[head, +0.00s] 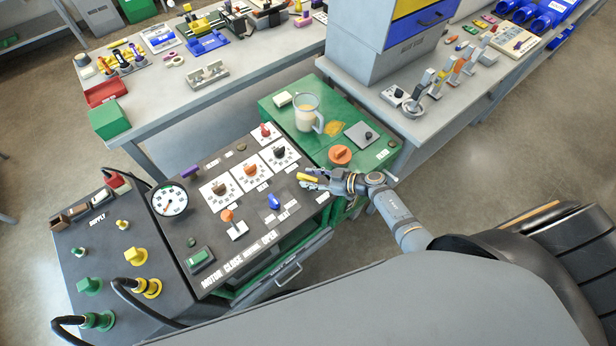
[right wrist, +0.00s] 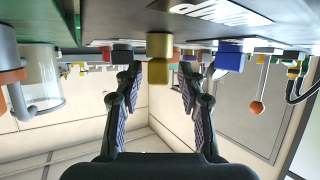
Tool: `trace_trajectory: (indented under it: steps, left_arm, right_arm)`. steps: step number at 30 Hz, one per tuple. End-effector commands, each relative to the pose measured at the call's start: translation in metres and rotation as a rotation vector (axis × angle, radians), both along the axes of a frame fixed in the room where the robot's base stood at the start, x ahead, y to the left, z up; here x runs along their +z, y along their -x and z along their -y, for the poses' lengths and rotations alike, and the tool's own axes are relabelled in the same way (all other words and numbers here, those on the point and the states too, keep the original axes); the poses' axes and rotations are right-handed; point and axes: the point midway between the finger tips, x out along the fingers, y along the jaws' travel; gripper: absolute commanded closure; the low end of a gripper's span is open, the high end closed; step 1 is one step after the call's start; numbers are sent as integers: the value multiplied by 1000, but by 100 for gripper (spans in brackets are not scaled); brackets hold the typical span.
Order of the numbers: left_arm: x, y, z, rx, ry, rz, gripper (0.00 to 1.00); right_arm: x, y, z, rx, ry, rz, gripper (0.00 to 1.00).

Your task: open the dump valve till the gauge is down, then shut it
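The round white gauge (head: 170,199) sits at the left end of the dark sloped panel (head: 240,255); its needle is too small to read surely. A yellow knob (head: 306,177) stands at the panel's right edge; its label cannot be read, so I cannot tell if it is the dump valve. My right gripper (head: 309,180) is at this knob. In the right wrist view the yellow knob (right wrist: 160,72) is between the two fingers of the right gripper (right wrist: 160,82), with gaps on both sides. The gripper is open. My left gripper is not in view.
Orange, brown and dark knobs on white plates, a blue knob (head: 274,201) and an orange-knobbed lever (head: 233,224) are close by. The green top (head: 359,158) to the right holds a jug (head: 307,112) and an orange knob (head: 340,154). Hoses and plugs are at left.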

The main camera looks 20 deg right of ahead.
Motion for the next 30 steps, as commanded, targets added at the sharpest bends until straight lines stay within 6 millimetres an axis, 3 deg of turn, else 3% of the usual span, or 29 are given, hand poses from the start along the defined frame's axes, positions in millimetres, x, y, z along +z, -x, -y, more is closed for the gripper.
trace_trajectory:
  steps: [8,22,30]
  left_arm:
    - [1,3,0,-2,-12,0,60]
    - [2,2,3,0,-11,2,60]
    - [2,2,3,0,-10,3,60]
  right_arm:
    - [2,1,2,-1,0,3,60]
    - [40,59,71,1,4,-1,60]
    - [49,69,84,-1,0,0,60]
